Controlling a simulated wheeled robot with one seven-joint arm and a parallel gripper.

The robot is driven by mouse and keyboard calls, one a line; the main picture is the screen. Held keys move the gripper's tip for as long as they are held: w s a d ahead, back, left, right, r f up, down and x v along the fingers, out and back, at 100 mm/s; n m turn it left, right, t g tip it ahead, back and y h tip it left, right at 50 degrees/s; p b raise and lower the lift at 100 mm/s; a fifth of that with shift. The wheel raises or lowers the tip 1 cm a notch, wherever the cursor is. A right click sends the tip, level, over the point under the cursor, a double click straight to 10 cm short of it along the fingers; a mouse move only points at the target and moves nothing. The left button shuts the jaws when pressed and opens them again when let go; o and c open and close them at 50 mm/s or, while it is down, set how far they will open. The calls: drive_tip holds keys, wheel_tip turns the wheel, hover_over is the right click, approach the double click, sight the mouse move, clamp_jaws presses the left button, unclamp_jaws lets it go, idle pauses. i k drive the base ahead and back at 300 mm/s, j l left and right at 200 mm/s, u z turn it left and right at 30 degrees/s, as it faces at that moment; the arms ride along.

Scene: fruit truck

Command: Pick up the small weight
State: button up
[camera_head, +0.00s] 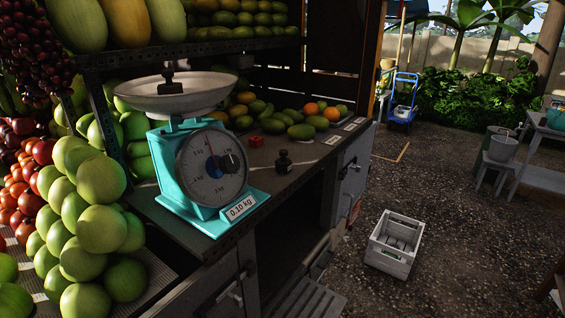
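A small dark weight with a knob top (284,163) stands upright on the dark counter (290,182), to the right of a teal dial scale (188,185). A second dark weight (170,84) stands in the scale's shallow metal pan (192,97). Which weight is smaller is hard to tell from here. The scale carries a label reading 0.10 kg. My gripper is not in view.
A small red object (256,141) lies behind the counter weight. Mangoes and oranges (318,122) line the counter's back. Piled green fruit (100,220) crowds the left. A white crate (394,245) sits on the ground at right, with open gravel around it.

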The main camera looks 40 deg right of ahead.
sight(284, 165)
drive_tip(key=i, duration=0.2)
drive_tip(key=i+z, duration=0.25)
drive_tip(key=z, duration=0.2)
drive_tip(key=i+j+z, duration=0.15)
drive_tip(key=z, duration=0.25)
drive_tip(key=i, duration=0.05)
